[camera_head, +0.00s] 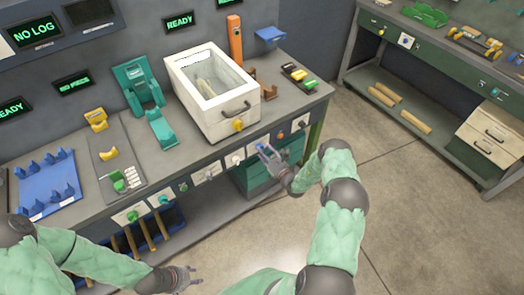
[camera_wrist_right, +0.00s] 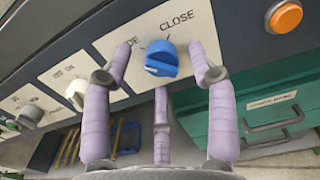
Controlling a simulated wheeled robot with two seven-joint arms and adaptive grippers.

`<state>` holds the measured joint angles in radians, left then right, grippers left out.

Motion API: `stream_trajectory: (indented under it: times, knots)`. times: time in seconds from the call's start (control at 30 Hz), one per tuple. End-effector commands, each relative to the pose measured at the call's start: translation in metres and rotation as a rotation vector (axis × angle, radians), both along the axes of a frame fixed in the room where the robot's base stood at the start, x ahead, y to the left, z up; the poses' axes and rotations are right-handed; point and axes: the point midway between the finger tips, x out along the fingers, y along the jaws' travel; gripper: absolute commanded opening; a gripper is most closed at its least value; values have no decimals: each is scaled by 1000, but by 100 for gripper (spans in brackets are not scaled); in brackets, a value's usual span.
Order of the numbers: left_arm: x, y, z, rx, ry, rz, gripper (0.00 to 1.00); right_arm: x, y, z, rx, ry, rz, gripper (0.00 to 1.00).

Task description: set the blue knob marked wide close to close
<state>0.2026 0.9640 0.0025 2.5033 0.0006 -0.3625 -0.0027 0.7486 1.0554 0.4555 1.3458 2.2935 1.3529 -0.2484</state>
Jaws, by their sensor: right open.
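The blue knob (camera_wrist_right: 161,58) sits on a white plate on the bench's front panel. In the right wrist view the word CLOSE is at its upper right, and a word ending in DE, partly hidden by a finger, is at its left. Which word the knob points to is hard to tell. My right gripper (camera_wrist_right: 160,48) is open, with its fingers spread on either side of and below the knob, apart from it. In the head view the right gripper (camera_head: 267,152) is at the bench front. My left gripper (camera_head: 190,278) is low at the bottom, away from the panel; its fingers are too small to judge.
An orange button (camera_wrist_right: 285,17) is right of the knob, and a white knob (camera_wrist_right: 76,91) is to its left. Green drawers (camera_wrist_right: 265,115) are below. A white box (camera_head: 207,95) with a handle stands on the bench above. The floor at right is clear.

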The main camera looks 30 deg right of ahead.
Motion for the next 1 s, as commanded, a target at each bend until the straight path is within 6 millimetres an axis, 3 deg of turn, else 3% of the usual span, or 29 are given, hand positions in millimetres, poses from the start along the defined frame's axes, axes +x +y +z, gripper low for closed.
stream_trajectory:
  times: [0.2,0.5,0.7,1.0]
  knots:
    - [0,0,-2,0,0,0,40,16,2,0,0,0,0,58]
    - [0,0,-2,0,0,0,40,17,2,0,0,1,0,58]
    - [0,0,-2,0,0,0,40,17,2,0,0,0,0,3]
    - [0,0,-3,0,0,0,40,18,1,1,16,-2,0,3]
